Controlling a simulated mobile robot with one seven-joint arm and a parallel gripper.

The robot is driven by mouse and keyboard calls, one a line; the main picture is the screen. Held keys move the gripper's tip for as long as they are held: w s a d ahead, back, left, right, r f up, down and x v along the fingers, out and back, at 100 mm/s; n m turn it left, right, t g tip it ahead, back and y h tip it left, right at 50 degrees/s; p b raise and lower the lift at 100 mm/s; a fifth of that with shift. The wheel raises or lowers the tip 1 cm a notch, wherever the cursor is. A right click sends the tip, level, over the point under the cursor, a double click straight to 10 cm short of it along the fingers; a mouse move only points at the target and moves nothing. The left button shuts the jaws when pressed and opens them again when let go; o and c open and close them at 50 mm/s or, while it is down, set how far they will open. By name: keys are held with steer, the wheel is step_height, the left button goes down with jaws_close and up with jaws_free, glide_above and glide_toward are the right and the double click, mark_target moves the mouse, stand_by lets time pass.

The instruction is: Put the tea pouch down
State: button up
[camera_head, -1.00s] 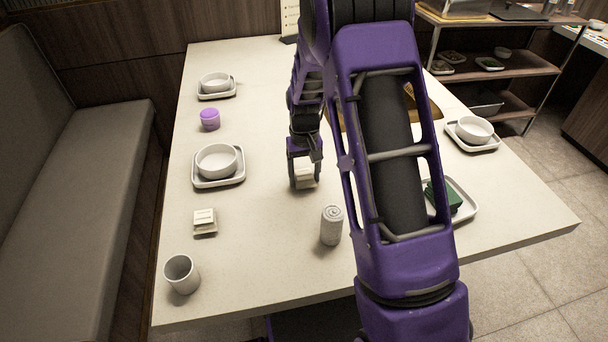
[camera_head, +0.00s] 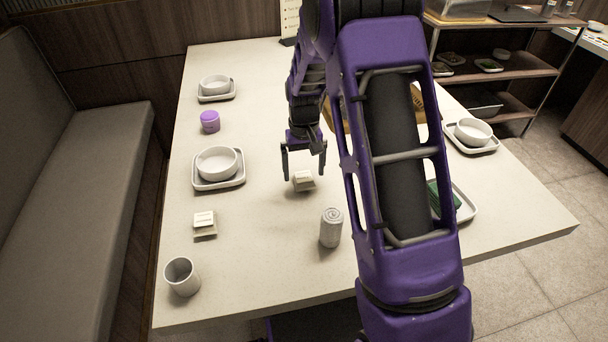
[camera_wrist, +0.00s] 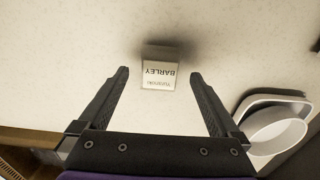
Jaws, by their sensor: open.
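The tea pouch (camera_head: 303,180) is a small pale block lying on the table, in the middle of the head view. My gripper (camera_head: 304,176) is open above and just behind the pouch in the head view. In the wrist view the two dark fingers of my gripper (camera_wrist: 159,76) stand wide apart on either side of the pouch, with clear gaps and nothing held.
A similar small block (camera_head: 204,220), a cup (camera_head: 182,276), a purple jar (camera_head: 210,121) and bowls on trays (camera_head: 217,165) are at the left. A tray with a bowl (camera_head: 473,133) is at the right.

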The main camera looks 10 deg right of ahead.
mark_target(304, 177)
step_height(304, 177, up, 9)
steer(key=p, duration=0.1)
steer(key=shift+r, duration=0.15)
stand_by(0.3)
